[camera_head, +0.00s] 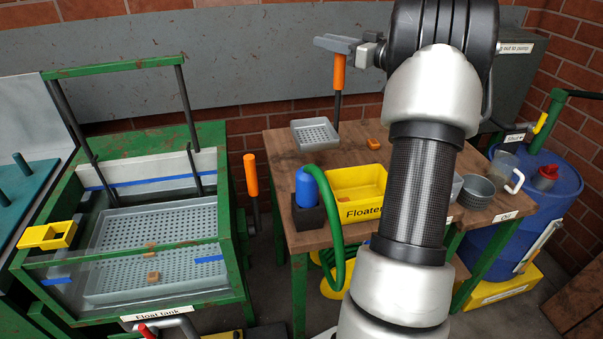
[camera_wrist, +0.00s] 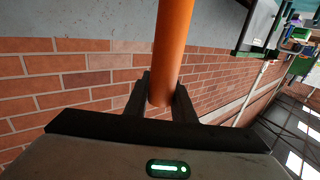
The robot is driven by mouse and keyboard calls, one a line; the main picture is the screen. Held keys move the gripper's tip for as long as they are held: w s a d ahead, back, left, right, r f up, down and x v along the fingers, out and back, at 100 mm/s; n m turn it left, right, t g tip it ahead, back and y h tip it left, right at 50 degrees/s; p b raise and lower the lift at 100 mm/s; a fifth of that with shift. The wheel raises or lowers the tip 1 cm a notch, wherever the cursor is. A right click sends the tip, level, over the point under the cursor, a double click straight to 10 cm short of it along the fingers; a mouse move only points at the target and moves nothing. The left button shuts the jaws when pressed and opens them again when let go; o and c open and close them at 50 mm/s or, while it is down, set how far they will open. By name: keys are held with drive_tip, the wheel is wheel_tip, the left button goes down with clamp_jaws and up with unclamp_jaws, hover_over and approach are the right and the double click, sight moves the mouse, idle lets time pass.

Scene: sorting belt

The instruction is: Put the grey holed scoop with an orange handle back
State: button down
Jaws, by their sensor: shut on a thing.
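The grey holed scoop (camera_head: 314,134) shows in the head view over the back left of the wooden table. Its dark rod rises at its right side to an upright orange handle (camera_head: 338,73). My gripper (camera_head: 342,52) is shut on the upper part of this handle. In the wrist view the orange handle (camera_wrist: 172,50) stands between the two dark fingers of my gripper (camera_wrist: 160,90). The scoop's basket is outside the wrist view. I cannot tell whether the basket touches the table or hangs just above it.
A yellow Floaters bin (camera_head: 358,205), a blue bottle (camera_head: 306,190) with a green hose, and small orange-brown blocks (camera_head: 373,143) are on the wooden table (camera_head: 285,160). The float tank (camera_head: 235,262), with holed grey trays inside, stands left. A blue drum (camera_head: 560,185) stands right. My arm hides part of the table.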

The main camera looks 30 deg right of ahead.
wheel_tip(320, 180, down, 12)
drive_tip(key=b, duration=0.4)
drive_tip(key=c, duration=1.5)
unclamp_jaws()
drive_tip(key=shift+f, duration=0.1)
drive_tip(key=shift+s, duration=0.1)
drive_tip(key=p+v, duration=0.1)
drive_tip(key=v, duration=1.1)
